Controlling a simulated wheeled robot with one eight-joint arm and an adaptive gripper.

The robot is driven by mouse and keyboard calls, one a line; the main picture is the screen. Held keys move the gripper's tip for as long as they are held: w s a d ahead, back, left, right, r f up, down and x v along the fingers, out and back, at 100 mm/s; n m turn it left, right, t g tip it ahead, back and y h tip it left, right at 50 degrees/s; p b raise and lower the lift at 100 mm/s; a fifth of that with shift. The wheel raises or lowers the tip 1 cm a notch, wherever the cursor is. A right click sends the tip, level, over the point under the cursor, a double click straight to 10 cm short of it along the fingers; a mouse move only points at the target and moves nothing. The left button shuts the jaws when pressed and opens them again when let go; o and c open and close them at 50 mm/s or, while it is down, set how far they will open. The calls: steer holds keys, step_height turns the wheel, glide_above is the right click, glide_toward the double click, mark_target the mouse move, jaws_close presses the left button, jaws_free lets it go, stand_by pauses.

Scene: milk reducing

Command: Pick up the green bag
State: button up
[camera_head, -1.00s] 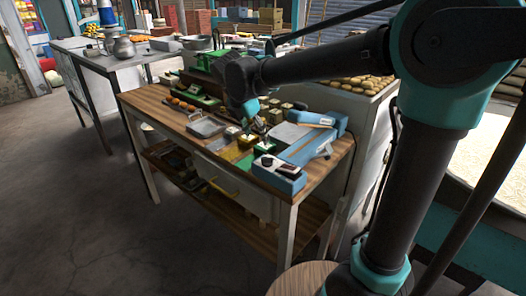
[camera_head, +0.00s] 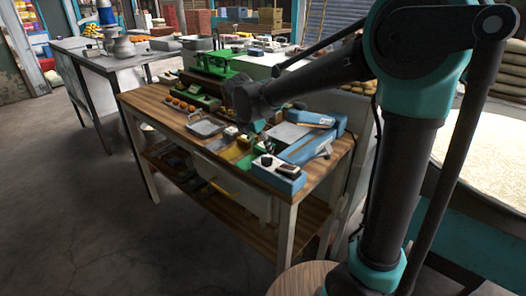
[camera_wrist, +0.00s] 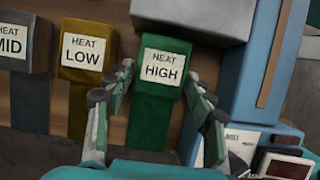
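A green bag (camera_wrist: 155,108) with a white "HEAT HIGH" label lies on the wooden table, seen from above in the wrist view. In the head view, a green patch (camera_head: 246,160) that seems to be it shows below my arm's end. My gripper (camera_wrist: 160,88) is open, with one finger on each side of the bag. No clear grip on the bag is visible.
A yellow "HEAT LOW" piece (camera_wrist: 88,50) and a grey "MID" piece (camera_wrist: 28,60) lie to the left. A blue device (camera_wrist: 255,75) stands close on the right. A grey block (camera_wrist: 195,15) is just beyond.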

steer(key=c, duration=0.7)
